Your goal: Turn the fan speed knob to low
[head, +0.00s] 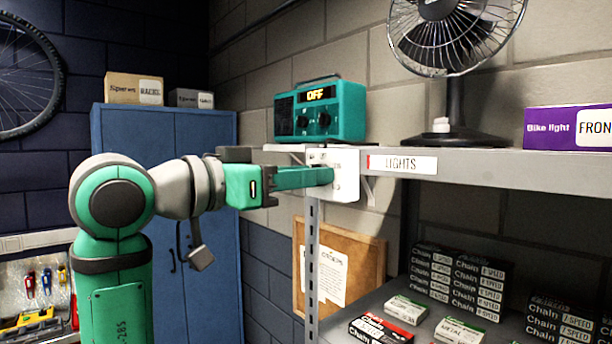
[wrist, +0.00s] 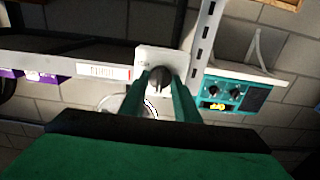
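A white plate (head: 346,184) with small markings is fixed at the end of the upper shelf. In the wrist view the plate (wrist: 150,55) carries a dark round knob (wrist: 159,79). I cannot read the plate's markings or the knob's setting. My gripper (head: 330,176) reaches the plate from the left in the head view, and its fingers hide the knob there. In the wrist view my gripper (wrist: 161,84) has one green finger on each side of the knob. Whether they press on it is unclear. The desk fan (head: 455,40) stands on the shelf.
A teal radio (head: 345,112) reading OFF, with knobs of its own, sits just above my gripper. The shelf edge (head: 480,160) bears a LIGHTS label (head: 402,164). A purple box (head: 560,127) stands on the right. A metal post (head: 313,260) runs below the plate.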

